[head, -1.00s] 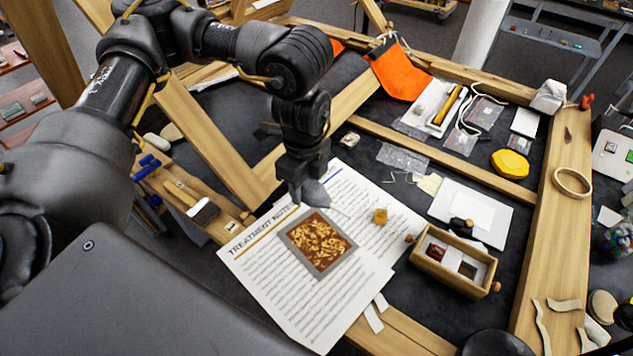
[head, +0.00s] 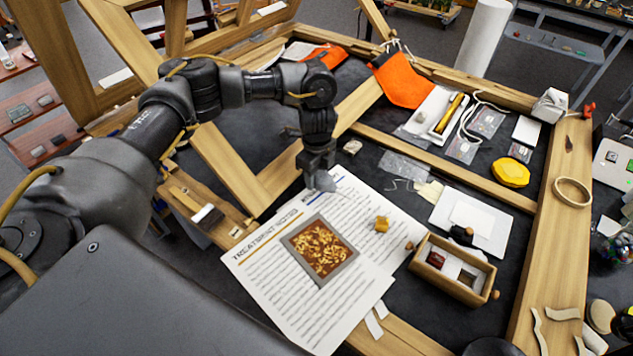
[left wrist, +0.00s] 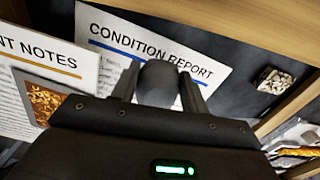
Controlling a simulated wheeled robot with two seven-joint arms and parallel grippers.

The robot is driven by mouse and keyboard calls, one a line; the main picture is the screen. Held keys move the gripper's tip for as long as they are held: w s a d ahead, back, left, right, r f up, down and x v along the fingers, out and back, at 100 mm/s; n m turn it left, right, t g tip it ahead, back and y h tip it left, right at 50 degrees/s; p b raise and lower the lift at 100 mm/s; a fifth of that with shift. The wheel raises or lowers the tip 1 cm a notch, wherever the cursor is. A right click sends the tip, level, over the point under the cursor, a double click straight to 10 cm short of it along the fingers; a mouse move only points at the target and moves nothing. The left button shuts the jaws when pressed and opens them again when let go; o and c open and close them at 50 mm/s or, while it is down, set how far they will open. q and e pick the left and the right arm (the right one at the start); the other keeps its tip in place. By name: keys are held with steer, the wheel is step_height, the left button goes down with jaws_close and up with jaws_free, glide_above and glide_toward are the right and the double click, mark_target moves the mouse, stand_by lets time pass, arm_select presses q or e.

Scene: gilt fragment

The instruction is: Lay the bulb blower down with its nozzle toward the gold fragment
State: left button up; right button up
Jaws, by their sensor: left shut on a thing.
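My left gripper (head: 317,176) is shut on the grey bulb blower (head: 325,182), just beyond the gold fragment and over the upper part of the printed sheets. In the left wrist view the blower's rounded dark bulb (left wrist: 158,82) sits between the two fingers; its nozzle cannot be made out there. In the head view the blower's pale end points down and right. The gold fragment (head: 320,250), a brown square with gold flecks in a grey border, lies flat on the treatment notes. Its edge also shows in the left wrist view (left wrist: 42,100). My right gripper is not in view.
A wooden box (head: 452,282) with compartments stands further right. The treatment notes (head: 290,305) lie beneath the fragment. Wooden beams (head: 440,160) cross the dark work surface. A white board (head: 490,235) lies beyond the box.

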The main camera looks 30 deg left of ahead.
arm_select(q)
steer(key=shift+w+f, duration=0.15)
steer(key=shift+f, duration=1.55)
steer(key=shift+f, duration=0.15)
steer(key=o, duration=1)
steer(key=shift+r, duration=0.4)
step_height(320, 180, up, 12)
steer(key=shift+f, duration=0.2)
